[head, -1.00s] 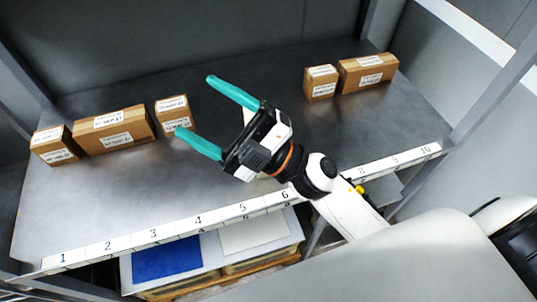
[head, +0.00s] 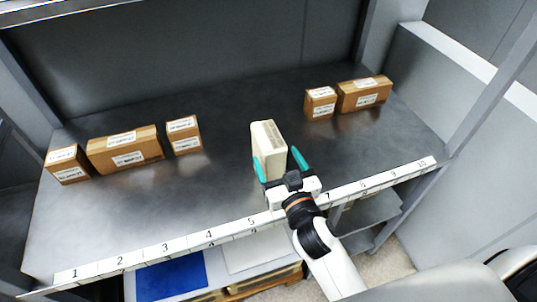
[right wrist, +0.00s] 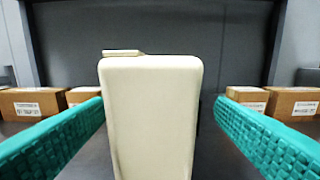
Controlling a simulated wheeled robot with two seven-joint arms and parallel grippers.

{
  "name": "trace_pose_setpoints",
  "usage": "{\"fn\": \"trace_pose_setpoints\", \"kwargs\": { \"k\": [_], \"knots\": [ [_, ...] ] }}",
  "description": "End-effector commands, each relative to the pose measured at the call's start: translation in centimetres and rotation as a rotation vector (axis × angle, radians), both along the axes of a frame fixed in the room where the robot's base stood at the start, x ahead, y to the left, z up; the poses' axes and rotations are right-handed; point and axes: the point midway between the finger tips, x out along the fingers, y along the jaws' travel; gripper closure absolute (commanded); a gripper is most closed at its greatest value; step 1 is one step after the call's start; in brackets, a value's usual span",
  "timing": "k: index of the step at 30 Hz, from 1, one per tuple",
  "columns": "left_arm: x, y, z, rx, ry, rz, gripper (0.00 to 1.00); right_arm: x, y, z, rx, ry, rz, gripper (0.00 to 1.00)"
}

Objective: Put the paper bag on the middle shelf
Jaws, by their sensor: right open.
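The paper bag (head: 268,148), a cream upright block with rounded edges, stands on the dark metal shelf (head: 225,190) behind the front marks 5 and 6. It also shows large in the right wrist view (right wrist: 153,115), slightly left of the middle. My right gripper (head: 279,164) is open at the front side of the bag, its teal fingers pointing inward over the shelf. In the right wrist view the fingers lie to the left and right of the bag, with a visible gap on each side. The bag's base is hidden by the gripper. My left gripper is not in view.
Several brown cartons stand on the same shelf, including a long one (head: 126,149) at left and another (head: 363,94) at right. A numbered strip (head: 165,251) runs along the front edge. Bare shelf lies on both sides of the bag. A blue sheet (head: 172,275) lies on a lower level.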

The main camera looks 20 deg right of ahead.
Motion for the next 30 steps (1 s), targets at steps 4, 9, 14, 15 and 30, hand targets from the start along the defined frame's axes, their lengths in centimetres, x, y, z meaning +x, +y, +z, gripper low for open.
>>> {"fn": "trace_pose_setpoints", "kwargs": {
  "k": [4,9,14,15,30],
  "knots": [
    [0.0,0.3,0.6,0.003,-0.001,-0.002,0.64,1.2,0.2,0.1,-0.002,-0.001,0.000,0.22],
    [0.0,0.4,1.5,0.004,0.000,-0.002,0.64,3.7,0.7,0.0,-0.002,-0.002,0.001,0.22],
    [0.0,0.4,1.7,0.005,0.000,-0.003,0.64,5.2,0.7,-0.2,-0.001,-0.001,0.001,0.22],
    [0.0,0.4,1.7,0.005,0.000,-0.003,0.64,5.3,0.7,-0.3,-0.001,0.000,0.001,0.22],
    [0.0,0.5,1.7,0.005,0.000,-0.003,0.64,5.3,0.7,-0.3,-0.002,0.000,0.001,0.71]
  ]
}}
